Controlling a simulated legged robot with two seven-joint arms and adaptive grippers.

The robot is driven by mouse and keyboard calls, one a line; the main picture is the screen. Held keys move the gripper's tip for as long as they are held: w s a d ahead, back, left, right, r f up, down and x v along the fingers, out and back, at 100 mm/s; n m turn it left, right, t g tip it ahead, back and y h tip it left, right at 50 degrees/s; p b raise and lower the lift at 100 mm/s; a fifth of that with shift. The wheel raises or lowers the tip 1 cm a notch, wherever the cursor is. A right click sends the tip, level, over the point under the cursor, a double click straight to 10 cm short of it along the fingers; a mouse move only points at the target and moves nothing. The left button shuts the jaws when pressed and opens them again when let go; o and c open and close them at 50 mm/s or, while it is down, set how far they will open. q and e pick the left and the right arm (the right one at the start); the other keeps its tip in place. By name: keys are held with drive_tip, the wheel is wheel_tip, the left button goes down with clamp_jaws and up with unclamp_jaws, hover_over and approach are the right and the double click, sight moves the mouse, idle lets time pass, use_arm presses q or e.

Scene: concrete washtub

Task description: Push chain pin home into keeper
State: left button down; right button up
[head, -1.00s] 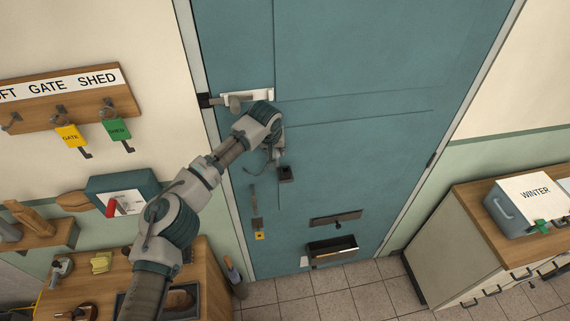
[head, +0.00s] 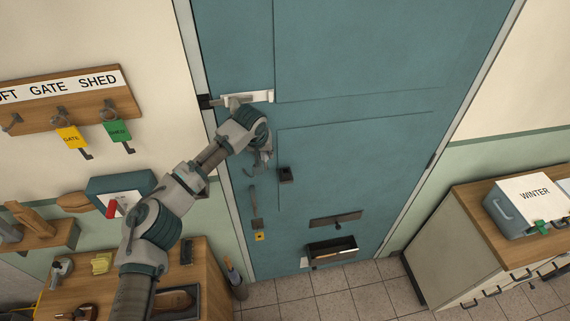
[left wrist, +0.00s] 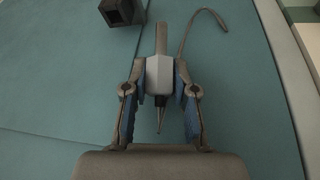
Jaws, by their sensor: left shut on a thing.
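My left gripper (head: 262,158) is close to the blue-green door (head: 350,70), left of a small dark box-like fitting (head: 286,174). In the left wrist view its fingers (left wrist: 160,72) are shut on a pale grey block (left wrist: 160,78). A grey rod rises from the block, and a thin pointed end shows between the fingers. I take this held piece as the chain pin. A thin curved strand shows beside it. The dark fitting has a square opening in the left wrist view (left wrist: 121,10), apart from the held piece. I cannot tell whether it is the keeper.
A pale bolt plate (head: 258,96) is on the door above the gripper. A letter slot (head: 335,219) and an open tray (head: 332,250) are lower down. A key rack (head: 75,95) hangs at left. A wooden cabinet (head: 215,270) stands at lower left.

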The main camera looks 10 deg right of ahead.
use_arm(q)
drive_tip(key=shift+a, duration=2.85)
drive_tip(key=shift+a, duration=0.1)
drive_tip(key=shift+s+a, duration=0.15)
drive_tip(key=shift+a, duration=2.75)
drive_tip(key=shift+a, duration=0.1)
drive_tip(key=shift+a, duration=2.9)
drive_tip(key=shift+s+a, duration=0.1)
drive_tip(key=shift+a, duration=2.2)
